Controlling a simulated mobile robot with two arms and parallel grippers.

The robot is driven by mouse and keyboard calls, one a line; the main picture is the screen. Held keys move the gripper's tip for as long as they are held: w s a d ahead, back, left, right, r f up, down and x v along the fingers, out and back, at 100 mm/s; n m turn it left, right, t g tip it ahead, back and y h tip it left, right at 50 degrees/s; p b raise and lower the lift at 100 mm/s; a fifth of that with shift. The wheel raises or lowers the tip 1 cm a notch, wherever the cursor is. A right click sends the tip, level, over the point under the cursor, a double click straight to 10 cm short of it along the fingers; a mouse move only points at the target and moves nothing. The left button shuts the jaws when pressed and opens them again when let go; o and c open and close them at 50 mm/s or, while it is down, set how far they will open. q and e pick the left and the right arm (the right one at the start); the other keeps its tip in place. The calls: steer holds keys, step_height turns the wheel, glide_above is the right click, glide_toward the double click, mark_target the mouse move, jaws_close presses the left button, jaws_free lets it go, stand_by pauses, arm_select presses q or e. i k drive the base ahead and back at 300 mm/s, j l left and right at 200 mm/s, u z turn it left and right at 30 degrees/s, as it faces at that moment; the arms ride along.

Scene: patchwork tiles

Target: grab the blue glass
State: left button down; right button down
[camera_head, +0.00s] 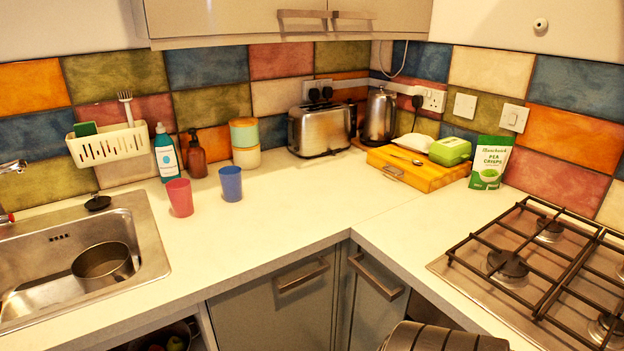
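The blue glass (231,184) stands upright on the white countertop (270,230), just right of a pinkish-red glass (180,197). The two glasses are apart, with a small gap between them. Nothing hides the blue glass. Neither my left nor my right gripper shows in the head view.
A sink (148,235) with a metal pot (103,266) lies at the left. A toaster (320,131) is farther right; a gas hob (540,260) is at right. Counter in front is clear.

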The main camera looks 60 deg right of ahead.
mark_target(231, 177)
steer(key=l+z, duration=0.15)
steer(key=z, duration=1.2)
steer(key=i+j+z, duration=0.1)
steer(key=i+z, duration=0.2)
steer(key=i+j+z, duration=0.3)
steer(key=i+l, duration=0.1)
steer(key=i, duration=0.05)
